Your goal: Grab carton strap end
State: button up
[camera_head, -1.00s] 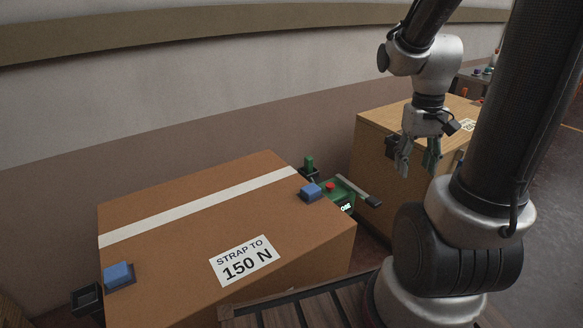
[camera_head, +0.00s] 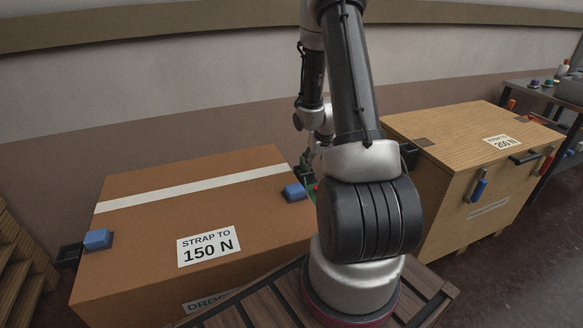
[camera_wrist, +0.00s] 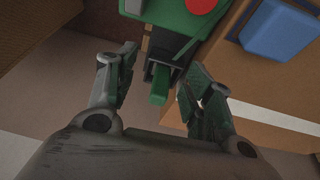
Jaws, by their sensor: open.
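The brown carton (camera_head: 140,250) has a white band (camera_head: 190,189) across its top and a label reading "STRAP TO 150 N". A green tab (camera_wrist: 158,88), possibly the strap end, points out of a dark holder (camera_wrist: 170,50) in the wrist view. My gripper (camera_wrist: 160,62) is open, with one finger left of the tab and one right of it, and no contact is clear.
A green device with a red button (camera_wrist: 200,4) is close above the fingers in the wrist view. Blue corner blocks (camera_head: 98,239) sit on the carton's edges. A wooden crate (camera_head: 440,130) stands to the right, a dark table (camera_head: 545,95) beyond it.

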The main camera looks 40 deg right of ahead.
jog(key=r+t, duration=0.2)
send_over(304, 166)
jog(key=s, duration=0.2)
jog(key=x, duration=0.8)
jog(key=shift+s+f, duration=0.1)
jog(key=shift+s, duration=0.2)
grip_shut()
